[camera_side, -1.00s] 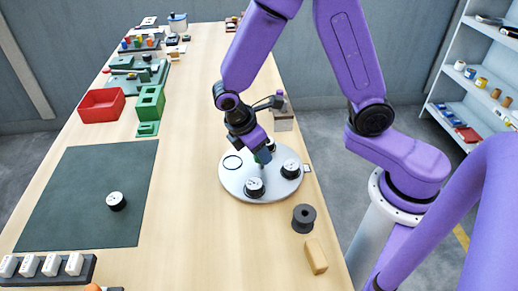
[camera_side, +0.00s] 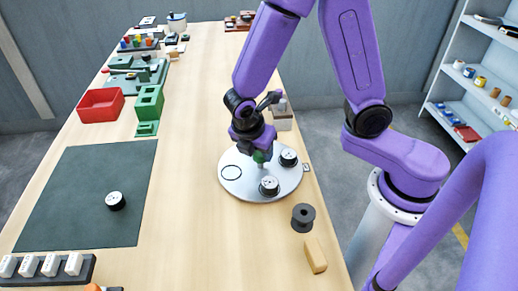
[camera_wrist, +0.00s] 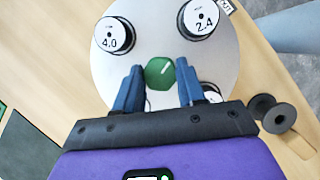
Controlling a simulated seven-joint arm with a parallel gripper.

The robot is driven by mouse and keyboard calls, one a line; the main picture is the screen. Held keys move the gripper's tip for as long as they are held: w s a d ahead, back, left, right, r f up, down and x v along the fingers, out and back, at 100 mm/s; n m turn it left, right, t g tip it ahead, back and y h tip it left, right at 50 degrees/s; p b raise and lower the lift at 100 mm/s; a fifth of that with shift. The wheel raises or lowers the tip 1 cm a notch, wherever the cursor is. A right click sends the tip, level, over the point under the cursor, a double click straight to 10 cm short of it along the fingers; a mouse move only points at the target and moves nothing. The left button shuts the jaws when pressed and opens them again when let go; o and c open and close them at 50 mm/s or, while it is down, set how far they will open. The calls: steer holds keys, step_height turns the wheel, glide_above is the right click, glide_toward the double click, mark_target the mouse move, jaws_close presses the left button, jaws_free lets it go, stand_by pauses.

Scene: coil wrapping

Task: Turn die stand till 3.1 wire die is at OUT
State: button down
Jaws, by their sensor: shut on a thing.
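The die stand is a pale round disc (camera_side: 247,190) with a green centre knob (camera_wrist: 160,73). My gripper (camera_wrist: 160,84) is shut on that knob, one blue finger on each side. In the wrist view, the 2.4 die (camera_wrist: 200,18) is nearest the OUT tag (camera_wrist: 225,6), and the 4.0 die (camera_wrist: 114,35) is at upper left. Another die (camera_side: 269,186) sits at the disc's front in the side view; the right finger mostly hides it in the wrist view. Its number cannot be read, and I see no 3.1 label. An empty ring (camera_side: 231,172) marks the disc's left.
A black spool (camera_side: 303,217) and a wooden block (camera_side: 316,255) stand at the right table edge. Another die (camera_side: 116,201) lies on the dark green mat (camera_side: 85,180). A red bin (camera_side: 101,105) and green fixture (camera_side: 149,105) are farther back. The table left of the disc is clear.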

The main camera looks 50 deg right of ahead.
steer(key=shift+a+n+t+y, duration=0.15)
steer(key=shift+n+t, duration=0.25)
steer(key=shift+n, duration=0.55)
steer(key=shift+d+n+t+y, duration=0.15)
steer(key=shift+n+t, duration=0.25)
steer(key=shift+n, duration=0.55)
steer(key=shift+s+n+t+y, duration=0.1)
steer(key=shift+n+t+y, duration=0.2)
steer(key=shift+n, duration=0.8)
steer(key=shift+s+n+t+y, duration=0.1)
steer(key=shift+n+t+y, duration=0.15)
steer(key=shift+n, duration=0.85)
steer(key=shift+d+n+t+y, duration=0.1)
steer(key=shift+n+t+y, duration=0.45)
steer(key=shift+n, duration=1.35)
steer(key=shift+s+d+n+y, duration=0.1)
steer(key=shift+n+y, duration=0.5)
steer(key=shift+n, duration=1.4)
steer(key=c, duration=0.7)
jaws_free()
steer(key=shift+r, duration=0.1)
